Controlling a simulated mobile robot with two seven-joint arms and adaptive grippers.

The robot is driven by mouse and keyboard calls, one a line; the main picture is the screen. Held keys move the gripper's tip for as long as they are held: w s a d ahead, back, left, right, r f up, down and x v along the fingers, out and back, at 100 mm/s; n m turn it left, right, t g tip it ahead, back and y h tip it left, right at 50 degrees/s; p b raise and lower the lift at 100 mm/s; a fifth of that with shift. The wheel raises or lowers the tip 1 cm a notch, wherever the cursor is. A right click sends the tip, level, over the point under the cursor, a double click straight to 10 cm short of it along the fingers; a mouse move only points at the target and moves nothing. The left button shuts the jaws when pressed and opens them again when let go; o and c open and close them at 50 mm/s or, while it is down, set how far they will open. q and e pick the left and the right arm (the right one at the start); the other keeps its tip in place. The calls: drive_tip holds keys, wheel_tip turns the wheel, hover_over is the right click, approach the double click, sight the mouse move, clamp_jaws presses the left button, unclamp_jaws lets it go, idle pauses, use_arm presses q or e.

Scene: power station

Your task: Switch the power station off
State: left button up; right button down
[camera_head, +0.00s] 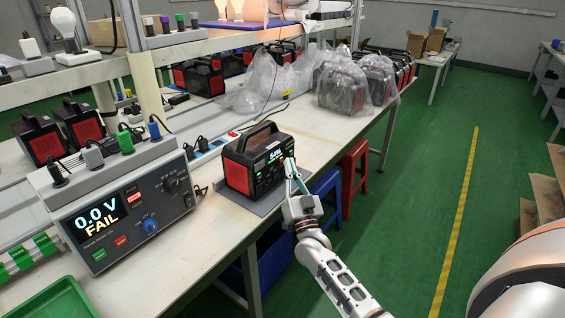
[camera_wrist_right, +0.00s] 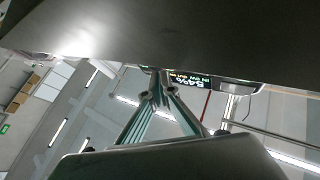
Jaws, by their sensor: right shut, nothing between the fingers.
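The power station (camera_head: 252,160) is a black and red box with a carry handle, standing on a grey mat on the bench. Its front display is lit green in the head view. My right gripper (camera_head: 288,162) is shut and empty, with its fingertips at the power station's front panel, close to the display. In the right wrist view the closed fingertips (camera_wrist_right: 154,88) are near the lit display (camera_wrist_right: 190,77), which reads upside down and seems to show 54%. I cannot tell whether the tips touch the panel. The power button is not clearly visible. My left gripper is not in view.
A tester (camera_head: 125,215) showing "0.0 V FAIL" stands left of the power station. Plastic-wrapped units (camera_head: 345,85) stand farther back on the bench. A blue stool (camera_head: 326,190) and a red stool (camera_head: 354,165) stand beside the bench.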

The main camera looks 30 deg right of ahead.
drive_tip(key=shift+w+a, duration=0.15)
drive_tip(key=shift+w, duration=0.2)
idle(0.7)
drive_tip(key=shift+s+d+r, duration=0.15)
drive_tip(key=shift+s+d, duration=0.1)
drive_tip(key=shift+s, duration=0.3)
drive_tip(key=shift+s+p, duration=0.2)
drive_tip(key=shift+p, duration=0.1)
drive_tip(key=shift+s+d, duration=0.1)
